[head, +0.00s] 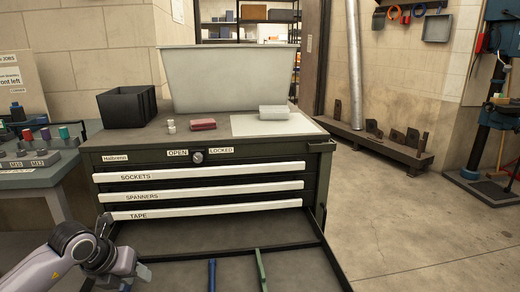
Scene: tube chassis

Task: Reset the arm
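My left arm (60,258) comes in from the lower left. My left gripper (135,272) is at the bottom left, over or beside the left edge of an open drawer (290,270) of the dark tool chest (230,148). Its fingers are small and partly cut off by the frame, so I cannot tell whether they are open or shut. I see nothing clearly held in it. My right gripper is not in view. In the open drawer lie a blue bar-like item (212,274) and a green one (261,270).
A side bench (30,178) with colored-top items is at left. The floor (410,240) at right is clear.

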